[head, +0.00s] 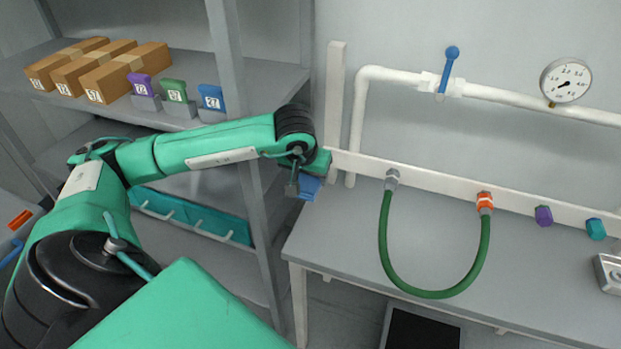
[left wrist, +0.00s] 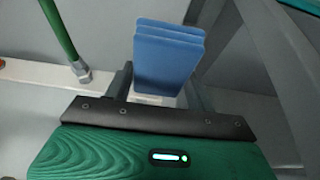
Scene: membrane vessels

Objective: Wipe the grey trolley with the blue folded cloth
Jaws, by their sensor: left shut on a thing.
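My left gripper (head: 296,182) is at the end of the green arm, between the shelf rack and the bench. It is shut on the blue folded cloth (head: 310,188), held in the air near the bench's back left corner. In the left wrist view the cloth (left wrist: 168,58) shows as several stacked blue layers between the fingers (left wrist: 160,96). A grey surface (head: 12,186) at the far left edge may be the grey trolley; only a part shows, so I cannot tell. My right gripper is not in view.
A grey bench (head: 345,235) has a white rail with a green hose (head: 434,294) and coloured caps. Above are a white pipe with a blue valve lever (head: 450,68) and a gauge (head: 566,81). A shelf rack (head: 275,78) holds cardboard boxes (head: 128,72) and coloured-topped containers (head: 174,92).

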